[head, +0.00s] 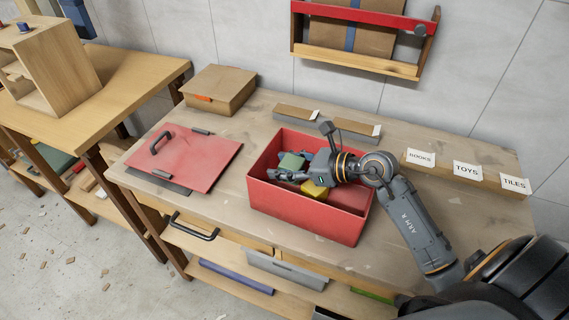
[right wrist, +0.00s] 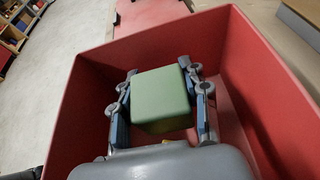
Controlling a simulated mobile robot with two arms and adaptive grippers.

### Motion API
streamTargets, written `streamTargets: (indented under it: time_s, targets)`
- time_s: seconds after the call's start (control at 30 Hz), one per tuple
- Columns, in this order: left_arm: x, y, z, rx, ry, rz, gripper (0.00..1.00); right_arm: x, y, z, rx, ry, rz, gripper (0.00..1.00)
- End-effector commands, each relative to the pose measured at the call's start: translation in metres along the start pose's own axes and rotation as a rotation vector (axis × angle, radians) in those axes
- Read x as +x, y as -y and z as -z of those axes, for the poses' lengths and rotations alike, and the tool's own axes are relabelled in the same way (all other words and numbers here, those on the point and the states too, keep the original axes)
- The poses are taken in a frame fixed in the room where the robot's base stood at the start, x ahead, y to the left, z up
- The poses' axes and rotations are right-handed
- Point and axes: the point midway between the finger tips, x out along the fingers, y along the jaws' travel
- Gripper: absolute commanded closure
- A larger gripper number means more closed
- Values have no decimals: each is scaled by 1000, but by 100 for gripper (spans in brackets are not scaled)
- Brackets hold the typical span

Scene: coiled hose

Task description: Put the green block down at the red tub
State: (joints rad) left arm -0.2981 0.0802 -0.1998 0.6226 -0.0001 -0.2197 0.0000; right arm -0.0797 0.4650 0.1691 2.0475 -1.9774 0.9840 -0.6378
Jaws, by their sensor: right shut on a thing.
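The red tub (head: 310,214) stands on the workbench in the head view, open at the top. Its red walls also surround my gripper in the right wrist view (right wrist: 255,90). The green block (head: 291,161) is between the fingers of my right gripper (head: 287,170), at the tub's left part, within its walls. In the right wrist view the green block (right wrist: 160,98) sits between both fingers (right wrist: 160,90), and the gripper is shut on it. Whether the block touches the tub's floor cannot be told. A yellow block (head: 314,190) lies in the tub below the gripper. My left gripper is not in view.
A red lid-like panel with a black handle (head: 184,156) lies left of the tub. A cardboard box (head: 219,90) stands at the back left. A wall shelf (head: 360,62) hangs behind.

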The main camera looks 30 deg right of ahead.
Motion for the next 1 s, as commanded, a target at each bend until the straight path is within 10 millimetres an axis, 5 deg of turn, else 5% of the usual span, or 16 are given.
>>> streamTargets:
  time_s: [0.17, 0.2, 0.3, 0.77, 1.0]
  targets:
    - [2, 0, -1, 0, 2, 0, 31, 1, 0, 2, 0, 1, 0, 87]
    - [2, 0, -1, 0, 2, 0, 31, 1, 0, 2, 1, 0, 0, 47]
    - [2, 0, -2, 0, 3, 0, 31, 1, 0, 2, 1, 0, 0, 32]
    - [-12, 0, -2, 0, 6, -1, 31, -5, 0, -13, 1, 3, 1, 32]
    - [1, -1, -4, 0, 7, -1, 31, -55, 0, -6, -1, -4, 2, 32]
